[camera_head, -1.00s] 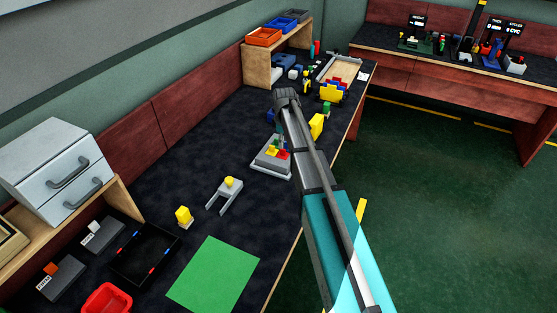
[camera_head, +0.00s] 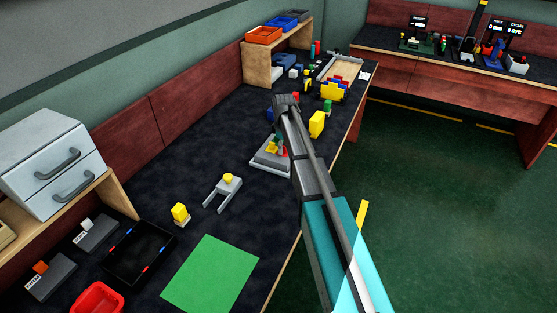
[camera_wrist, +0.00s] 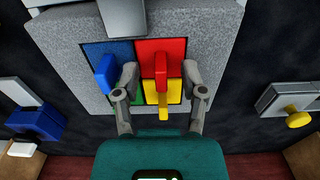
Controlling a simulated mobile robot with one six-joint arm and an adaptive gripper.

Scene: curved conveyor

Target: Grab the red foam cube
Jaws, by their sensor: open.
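In the wrist view a grey tray (camera_wrist: 70,35) holds blue, red, green and yellow squares. A red piece (camera_wrist: 160,70) stands out from the red square (camera_wrist: 160,48); I cannot tell whether it is a foam cube. My gripper (camera_wrist: 161,72) is open, with one finger on each side of the red piece and a gap to each. In the head view the tray (camera_head: 262,166) is partly hidden by my arm.
A tall yellow block (camera_head: 317,124) stands right of my arm. A green mat (camera_head: 210,275) lies clear in front.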

